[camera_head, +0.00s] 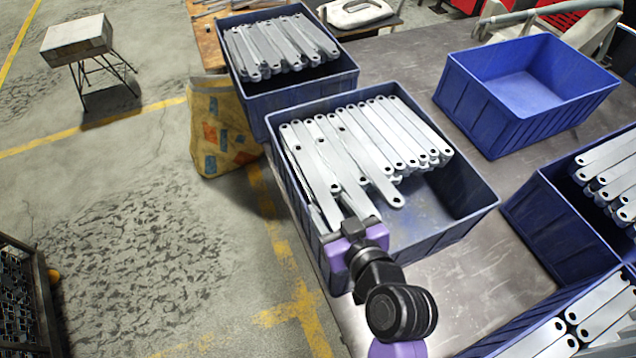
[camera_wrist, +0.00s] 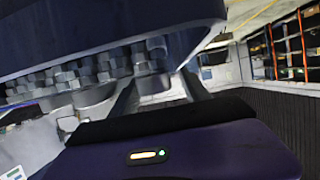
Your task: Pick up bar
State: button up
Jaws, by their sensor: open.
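Grey metal bars (camera_head: 372,138) with a hole near each end lie side by side in the near blue bin (camera_head: 440,240). Some bars at the left of the pile lie across the others, and one reaches out toward the bin's front. My gripper (camera_head: 348,208) is at the bin's front left, close to the near ends of the left bars. In the wrist view its two fingers (camera_wrist: 160,88) stand apart. Bar ends (camera_wrist: 95,75) show beyond them, under a dark bin wall (camera_wrist: 120,35). I cannot tell whether a bar is between the fingers.
Another blue bin of bars (camera_head: 345,78) stands behind. An empty blue bin (camera_head: 530,85) is at the back right. More bins with bars (camera_head: 610,175) stand at the right edge. The table (camera_head: 480,270) is bare between bins. A yellow bag (camera_head: 218,130) stands at left.

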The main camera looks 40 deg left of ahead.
grip_shut()
dwell(0.5)
